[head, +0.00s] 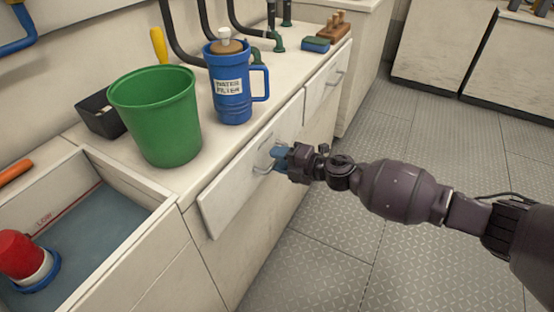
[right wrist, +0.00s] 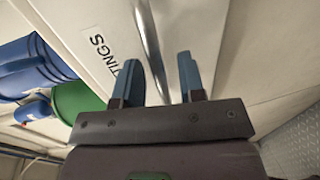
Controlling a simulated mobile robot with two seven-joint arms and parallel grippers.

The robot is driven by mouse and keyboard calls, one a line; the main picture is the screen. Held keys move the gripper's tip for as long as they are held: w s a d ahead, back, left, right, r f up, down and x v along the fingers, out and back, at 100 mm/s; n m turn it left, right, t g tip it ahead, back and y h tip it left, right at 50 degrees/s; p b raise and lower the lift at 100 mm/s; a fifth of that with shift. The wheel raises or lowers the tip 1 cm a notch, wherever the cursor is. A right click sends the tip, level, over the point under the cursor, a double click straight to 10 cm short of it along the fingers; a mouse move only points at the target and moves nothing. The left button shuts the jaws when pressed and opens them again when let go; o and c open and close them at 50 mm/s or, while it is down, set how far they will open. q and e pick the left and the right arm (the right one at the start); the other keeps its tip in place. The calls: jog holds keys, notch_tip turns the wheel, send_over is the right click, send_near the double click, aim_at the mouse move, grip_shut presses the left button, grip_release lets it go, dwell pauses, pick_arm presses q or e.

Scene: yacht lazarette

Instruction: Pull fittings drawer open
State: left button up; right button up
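The fittings drawer (head: 237,190) has a pale front panel in the counter, left of another drawer in the head view. In the right wrist view its front (right wrist: 85,30) shows part of a label ending in "TINGS". Its metal handle (right wrist: 150,45) is a curved bar. My right gripper (head: 279,158) is at this handle in the head view. In the right wrist view its two blue fingers (right wrist: 160,80) are apart, with the handle bar running between them and gaps beside it. The finger contact is not clear. My left gripper is not in view.
A green bucket (head: 158,120) and a blue water filter jug (head: 231,95) stand on the counter above the drawer. A sink (head: 105,215) with a red and blue item is at left. A second drawer (head: 322,88) is at right. The metal floor (head: 410,130) is clear.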

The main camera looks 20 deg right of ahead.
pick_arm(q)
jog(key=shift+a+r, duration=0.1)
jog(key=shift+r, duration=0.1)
pick_arm(e)
jog(key=shift+w+a, duration=0.2)
jog(key=shift+w, duration=0.05)
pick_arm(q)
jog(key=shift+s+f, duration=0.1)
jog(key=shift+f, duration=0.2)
pick_arm(e)
grip_shut()
jog(key=shift+s, duration=0.1)
pick_arm(q)
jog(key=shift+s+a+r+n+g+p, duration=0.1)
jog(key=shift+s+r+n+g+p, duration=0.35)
jog(key=shift+p, duration=2.35)
pick_arm(e)
jog(key=f+v, duration=0.3)
jog(key=v, duration=1.2)
jog(key=s+f+v, duration=0.1)
jog(key=f+v, duration=0.2)
jog(key=v, duration=1.3)
jog(key=shift+d, duration=0.4)
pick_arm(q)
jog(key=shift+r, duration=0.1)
